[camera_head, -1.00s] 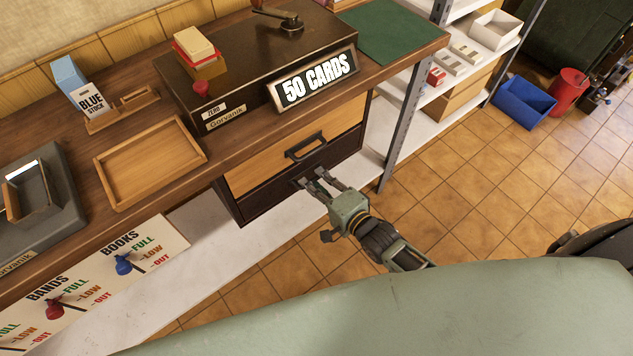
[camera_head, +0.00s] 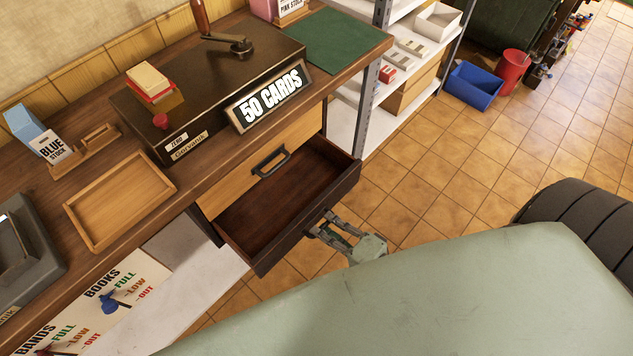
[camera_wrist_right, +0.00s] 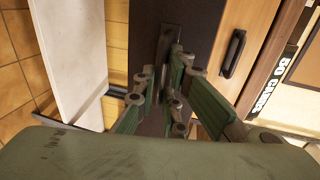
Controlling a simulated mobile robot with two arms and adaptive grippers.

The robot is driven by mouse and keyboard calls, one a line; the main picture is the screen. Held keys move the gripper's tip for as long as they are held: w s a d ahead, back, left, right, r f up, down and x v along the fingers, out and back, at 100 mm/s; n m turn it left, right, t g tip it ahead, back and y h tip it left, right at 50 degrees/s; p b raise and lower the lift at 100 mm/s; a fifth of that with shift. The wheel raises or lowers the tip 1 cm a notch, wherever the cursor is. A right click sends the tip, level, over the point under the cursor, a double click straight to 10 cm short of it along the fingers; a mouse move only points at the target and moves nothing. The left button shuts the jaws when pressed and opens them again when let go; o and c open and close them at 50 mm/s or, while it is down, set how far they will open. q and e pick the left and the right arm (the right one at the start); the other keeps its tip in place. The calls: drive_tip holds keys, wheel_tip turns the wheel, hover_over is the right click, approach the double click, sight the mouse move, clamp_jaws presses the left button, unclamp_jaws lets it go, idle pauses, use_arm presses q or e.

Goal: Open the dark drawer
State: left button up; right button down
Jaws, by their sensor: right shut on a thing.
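The dark drawer (camera_head: 277,197) stands well out from under the bench in the head view, and its empty reddish-brown inside shows. Its dark front (camera_head: 310,220) faces my body. My right gripper (camera_head: 322,226) is at that front, shut on the drawer's handle, which it mostly hides. In the right wrist view the gripper's fingers (camera_wrist_right: 168,75) close around the handle (camera_wrist_right: 167,48) against the dark front (camera_wrist_right: 188,22). My left gripper is in neither view.
Above it is a shut light wood drawer (camera_head: 262,163) with a black handle. On the bench are the dark press box (camera_head: 205,75), a "50 CARDS" sign (camera_head: 268,95) and a wooden tray (camera_head: 118,200). A grey shelf post (camera_head: 366,105) stands right of the drawer.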

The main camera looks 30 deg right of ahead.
drive_tip(key=c, duration=1.8)
unclamp_jaws()
drive_tip(key=shift+d+f, duration=0.1)
drive_tip(key=shift+f, duration=0.05)
drive_tip(key=shift+c, duration=0.2)
drive_tip(key=v, duration=1.2)
